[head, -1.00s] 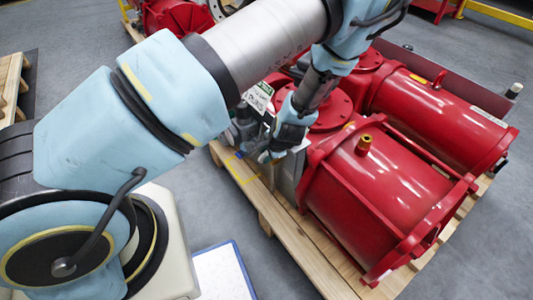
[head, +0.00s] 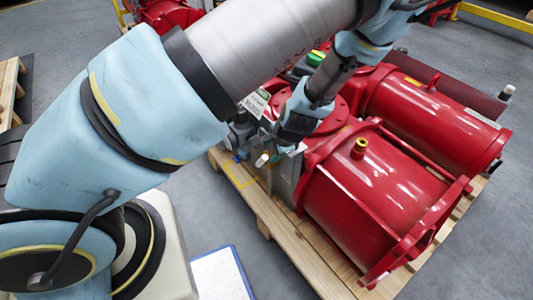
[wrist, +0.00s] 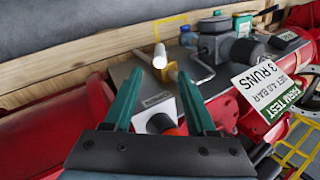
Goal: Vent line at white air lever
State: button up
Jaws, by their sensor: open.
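The white air lever (wrist: 160,56) sticks up from a brass valve body (wrist: 171,73) on the grey panel (wrist: 120,72) in the wrist view. In the head view the white lever (head: 262,159) shows as a small white end at the panel's left side. My gripper (wrist: 156,80) is open and empty, with its two teal fingers apart. The lever appears beyond the fingertips and between their lines, with no visible contact. In the head view my gripper (head: 283,140) is over the panel, right of the lever; its fingertips are hard to make out.
A grey regulator (wrist: 213,46) with a blue knob and a bent metal tube stand right of the lever. A tag (wrist: 262,85) hangs nearby. An orange-red part (wrist: 174,131) lies between the finger bases. Red cylinders (head: 375,195) rest on a wooden pallet (head: 285,235).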

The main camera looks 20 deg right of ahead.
jog(key=shift+v, duration=1.05)
jog(key=shift+c, duration=0.2)
